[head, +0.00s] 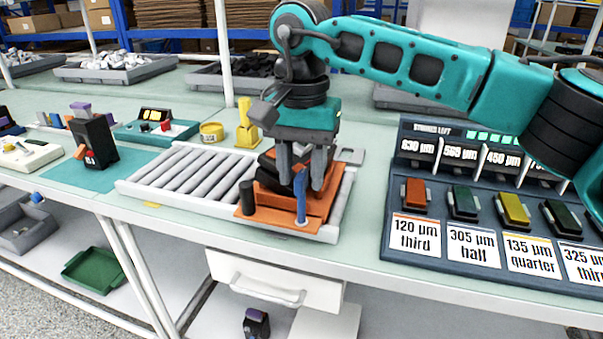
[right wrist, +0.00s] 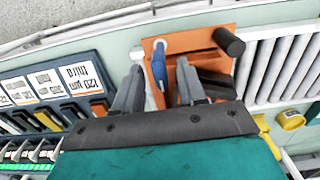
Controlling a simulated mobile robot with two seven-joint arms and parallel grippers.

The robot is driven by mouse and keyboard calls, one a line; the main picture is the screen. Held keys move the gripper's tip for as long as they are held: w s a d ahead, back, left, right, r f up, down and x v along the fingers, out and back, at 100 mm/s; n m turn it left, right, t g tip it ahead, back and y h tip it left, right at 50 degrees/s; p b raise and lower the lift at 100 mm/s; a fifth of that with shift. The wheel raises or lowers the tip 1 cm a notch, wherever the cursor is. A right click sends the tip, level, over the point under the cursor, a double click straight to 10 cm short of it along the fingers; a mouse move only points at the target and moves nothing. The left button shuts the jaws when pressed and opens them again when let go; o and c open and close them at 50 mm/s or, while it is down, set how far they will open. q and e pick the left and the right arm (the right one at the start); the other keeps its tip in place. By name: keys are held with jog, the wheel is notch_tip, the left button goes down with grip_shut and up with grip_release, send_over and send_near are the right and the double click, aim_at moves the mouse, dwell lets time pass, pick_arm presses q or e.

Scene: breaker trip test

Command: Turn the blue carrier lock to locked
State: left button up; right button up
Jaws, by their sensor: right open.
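The orange carrier (head: 248,222) sits at the right end of the roller track on the bench, with a dark block on it. The blue carrier lock (head: 300,202) is a lever at the carrier's front right corner. My right gripper (head: 301,184) points down over the carrier with its fingers apart. In the right wrist view the blue lock (right wrist: 159,64) shows between the two open fingertips (right wrist: 161,70), with no clear contact. The gripper hides part of the carrier and block. I cannot read any lock mark. My left gripper is out of view.
A black post (head: 246,197) stands on the carrier's left side. The roller track (head: 190,170) runs left. A yellow stand (head: 246,128) is behind it. A dark labelled rack (head: 397,250) with several coloured blocks lies to the right.

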jog(key=shift+f, duration=0.25)
grip_shut()
dwell(0.3)
